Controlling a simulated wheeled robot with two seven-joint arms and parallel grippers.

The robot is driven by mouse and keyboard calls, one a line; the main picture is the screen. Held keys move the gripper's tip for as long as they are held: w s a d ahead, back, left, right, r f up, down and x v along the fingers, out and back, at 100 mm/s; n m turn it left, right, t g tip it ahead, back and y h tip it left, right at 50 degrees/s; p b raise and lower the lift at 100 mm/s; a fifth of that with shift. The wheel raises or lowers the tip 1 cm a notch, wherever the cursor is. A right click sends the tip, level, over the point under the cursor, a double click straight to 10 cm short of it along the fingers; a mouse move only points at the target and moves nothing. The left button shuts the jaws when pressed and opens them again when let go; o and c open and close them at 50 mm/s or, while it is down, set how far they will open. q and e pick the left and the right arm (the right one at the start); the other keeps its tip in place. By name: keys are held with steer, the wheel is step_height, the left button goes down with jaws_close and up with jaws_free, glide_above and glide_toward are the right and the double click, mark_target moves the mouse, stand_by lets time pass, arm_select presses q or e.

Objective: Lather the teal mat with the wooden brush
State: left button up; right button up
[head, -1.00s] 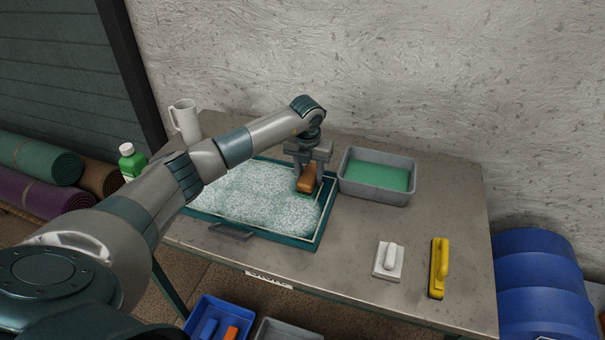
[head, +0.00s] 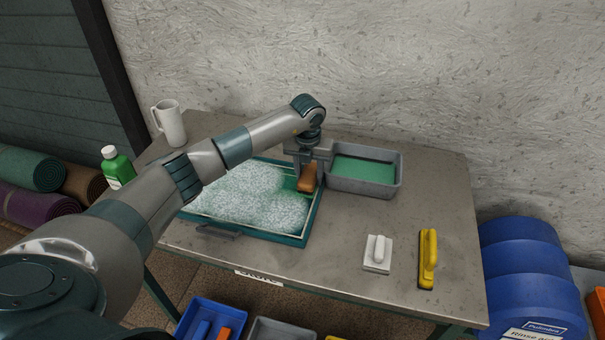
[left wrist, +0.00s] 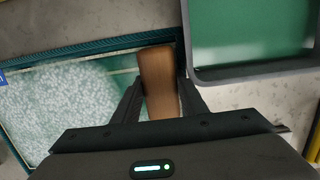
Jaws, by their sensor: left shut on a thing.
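The mat lies in a shallow teal-rimmed tray (head: 268,238) on the table. Thick white foam (head: 245,197) covers most of it. A bare green strip shows at the far right end beside the brush. My left gripper (head: 308,168) is shut on the wooden brush (head: 307,181), at the tray's far right corner beside the grey tub. In the left wrist view the brown brush back (left wrist: 158,75) sits between the fingers (left wrist: 160,95), near the tray's edge. Its bristles are hidden, so contact with the mat cannot be told. My right gripper is not in view.
The grey tub (head: 398,184) of green liquid stands right of the tray. A white-handled block (head: 377,254) and a yellow brush (head: 428,258) lie at the front right. A white jug (head: 169,123) and green bottle (head: 117,167) stand left.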

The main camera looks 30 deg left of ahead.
mark_target(285, 179)
arm_select(q)
steer(key=shift+d+f, duration=0.1)
steer(key=shift+d, duration=0.1)
steer(key=shift+a, duration=0.1)
steer(key=shift+s+a, duration=0.25)
steer(key=shift+a, duration=0.7)
steer(key=shift+s+a, duration=0.25)
steer(key=shift+a, duration=0.7)
steer(key=shift+s+a+f+b, duration=0.1)
steer(key=shift+s+a+b, duration=0.15)
steer(key=shift+a, duration=0.4)
steer(key=shift+s+a+r+b, duration=0.1)
steer(key=shift+a+b, duration=0.1)
steer(key=shift+a, duration=0.5)
steer(key=shift+s+a+f+b, duration=0.1)
steer(key=shift+s+a+b, duration=0.15)
steer(key=shift+a, duration=0.4)
